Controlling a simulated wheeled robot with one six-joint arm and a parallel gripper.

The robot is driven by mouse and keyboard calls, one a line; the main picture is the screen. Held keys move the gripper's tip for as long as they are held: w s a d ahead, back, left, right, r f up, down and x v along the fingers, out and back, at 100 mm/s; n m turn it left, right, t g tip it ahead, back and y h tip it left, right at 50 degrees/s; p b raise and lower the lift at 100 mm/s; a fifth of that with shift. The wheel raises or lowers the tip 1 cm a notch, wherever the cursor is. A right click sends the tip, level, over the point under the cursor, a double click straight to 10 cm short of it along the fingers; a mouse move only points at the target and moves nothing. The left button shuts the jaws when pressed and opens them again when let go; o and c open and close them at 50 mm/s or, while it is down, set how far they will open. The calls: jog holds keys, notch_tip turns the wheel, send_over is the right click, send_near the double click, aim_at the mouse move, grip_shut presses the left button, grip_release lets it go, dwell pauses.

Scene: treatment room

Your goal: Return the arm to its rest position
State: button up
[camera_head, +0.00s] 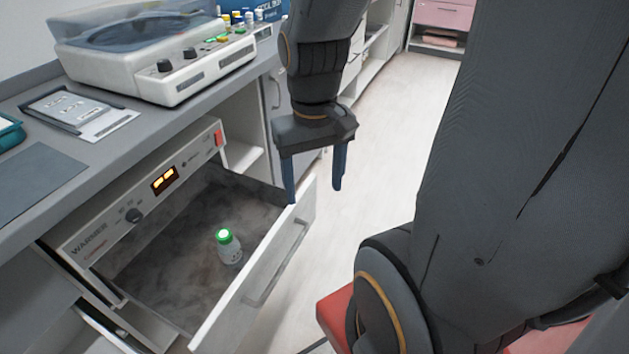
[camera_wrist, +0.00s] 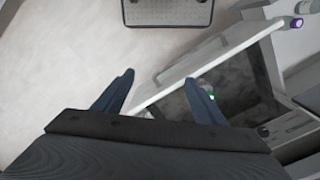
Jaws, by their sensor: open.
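My gripper (camera_head: 315,178) hangs pointing down, its two blue fingers apart with nothing between them. In the head view it is over the outer right end of an open warmer drawer (camera_head: 150,262). In the wrist view my gripper (camera_wrist: 160,92) is also open and empty, with the drawer front (camera_wrist: 205,62) running behind the fingers. My arm comes from the right side of the head view and bends down to the gripper.
A small bottle with a green cap (camera_head: 229,247) stands in the drawer. A white centrifuge-like machine (camera_head: 150,50) and a clipboard (camera_head: 80,113) are on the grey counter (camera_head: 25,225). A red padded surface (camera_head: 335,318) is at the bottom. Pale floor (camera_head: 395,110) is clear.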

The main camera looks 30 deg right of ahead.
jog(key=shift+n, duration=0.9)
jog(key=a+r+p, duration=0.1)
jog(key=a+p, duration=0.2)
jog(key=a+r+p, duration=0.1)
jog(key=shift+a+r, duration=0.3)
jog(key=shift+a, duration=0.05)
